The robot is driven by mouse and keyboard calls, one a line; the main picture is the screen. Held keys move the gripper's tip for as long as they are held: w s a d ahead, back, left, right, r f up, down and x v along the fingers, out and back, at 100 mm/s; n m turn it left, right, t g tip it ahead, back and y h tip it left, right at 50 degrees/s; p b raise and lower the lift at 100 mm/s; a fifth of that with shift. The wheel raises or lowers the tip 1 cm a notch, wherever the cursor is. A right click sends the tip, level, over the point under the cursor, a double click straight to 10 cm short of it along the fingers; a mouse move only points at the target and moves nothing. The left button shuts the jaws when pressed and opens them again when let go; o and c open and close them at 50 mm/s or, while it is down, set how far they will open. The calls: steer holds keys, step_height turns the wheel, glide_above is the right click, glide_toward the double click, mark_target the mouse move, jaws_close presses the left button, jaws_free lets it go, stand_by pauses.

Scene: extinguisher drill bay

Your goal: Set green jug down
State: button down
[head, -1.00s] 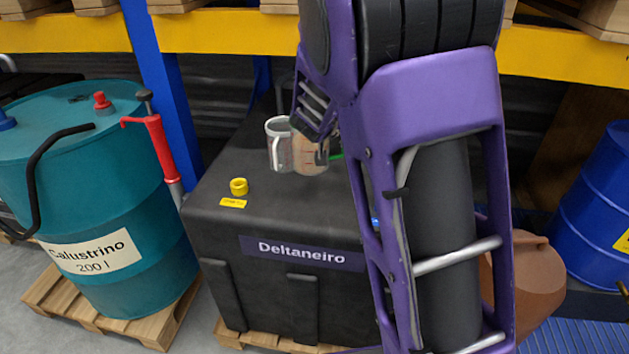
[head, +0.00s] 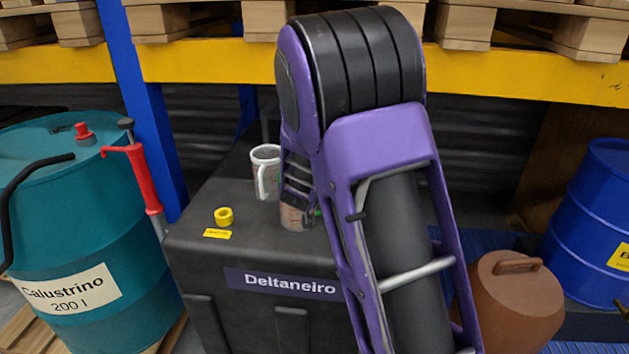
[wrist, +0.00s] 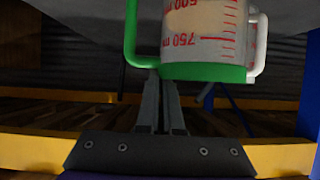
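The green jug (head: 292,217) is a clear measuring jug with red marks and a green rim and handle. In the head view it is low over or on the top of the black box (head: 225,262), partly hidden by my arm; I cannot tell whether its base touches. In the wrist view the jug (wrist: 205,45) is large and close, with its green handle at the left. My gripper (wrist: 160,85) has its fingers close together at the rim beside the handle, shut on the jug. In the head view my gripper is mostly hidden by the arm.
A white-handled mug (head: 265,172) stands on the box just behind and left of the jug. A yellow cap (head: 224,215) sits at the box's left front. A teal drum (head: 120,255) with a red pump (head: 145,180) is left; a brown container (head: 510,300) and blue drum (head: 595,205) are right.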

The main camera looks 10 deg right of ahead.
steer(key=shift+r, duration=0.1)
steer(key=c, duration=1.1)
jaws_free()
steer(key=shift+f, duration=0.2)
steer(key=shift+r, duration=0.1)
steer(key=shift+s+r, duration=0.15)
steer(key=shift+r, duration=0.05)
steer(key=p+v, duration=0.2)
steer(key=v, duration=0.9)
steer(key=shift+s+a+r, duration=0.1)
steer(key=shift+s+r, duration=0.1)
steer(key=shift+s, duration=0.05)
